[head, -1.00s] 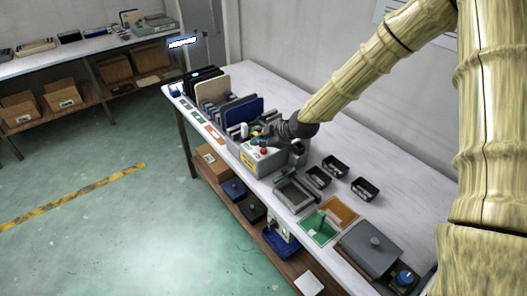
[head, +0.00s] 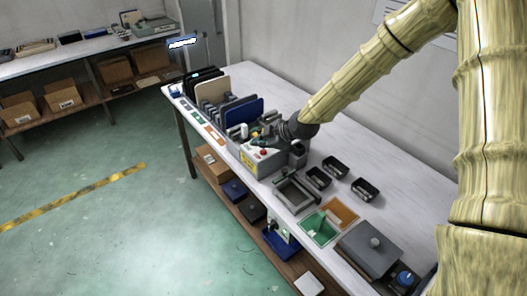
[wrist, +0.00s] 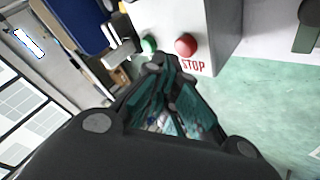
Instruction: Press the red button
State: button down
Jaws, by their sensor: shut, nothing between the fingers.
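The red button (wrist: 186,45) sits on the light face of a control box, above the printed word STOP, in the wrist view. A green button (wrist: 148,43) is to its left. In the head view the red button (head: 263,152) shows small on the grey control box (head: 268,163). My gripper (wrist: 157,63) is shut and empty. Its fingertips appear just below the green button and left of the red button in the wrist view; I cannot tell whether they touch the box. In the head view my dark gripper reaches over the box top from the right.
Upright panels, including a blue one (head: 245,111), stand behind the box on the white table (head: 335,145). A grey open frame (head: 294,194) and small black trays (head: 365,189) lie in front and to the right. Green floor (head: 120,235) is clear left of the table.

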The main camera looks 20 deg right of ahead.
aim_at(262, 153)
jog(key=shift+f, duration=0.1)
jog(key=shift+f+b, duration=0.6)
jog(key=shift+f, duration=0.15)
dwell(1.0)
jog(key=shift+r, duration=0.1)
jog(key=shift+r+p, duration=0.5)
jog(key=shift+r, duration=0.3)
jog(key=shift+r+p, duration=1.4)
jog(key=shift+r, duration=1.1)
